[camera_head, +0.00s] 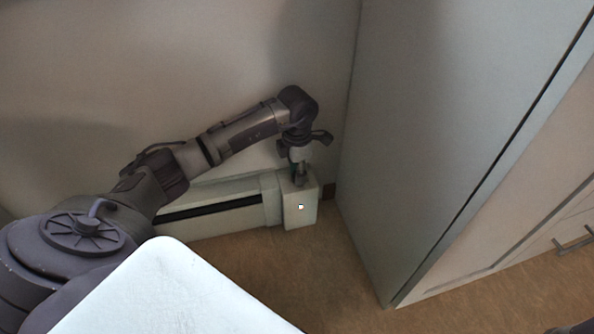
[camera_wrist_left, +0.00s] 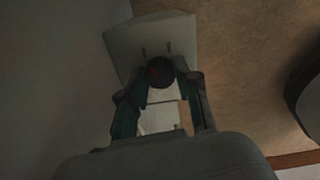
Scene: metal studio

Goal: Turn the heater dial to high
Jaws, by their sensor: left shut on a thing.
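The heater (camera_head: 225,207) is a low pale unit with a dark slot, set along the foot of the wall. My left gripper (camera_head: 300,178) points down at the top of this box. In the left wrist view the dark round dial (camera_wrist_left: 160,72) sits on the box (camera_wrist_left: 150,40), between the fingers of my left gripper (camera_wrist_left: 160,88), which is shut on it. Two small marks show beside the dial. The dial is hidden by the gripper in the head view. My right gripper is not in view.
A tall grey cabinet (camera_head: 430,130) stands close to the right of the heater's end. A drawer front with a metal handle (camera_head: 573,243) is at the far right. The brown floor (camera_head: 300,275) is clear in front of the heater.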

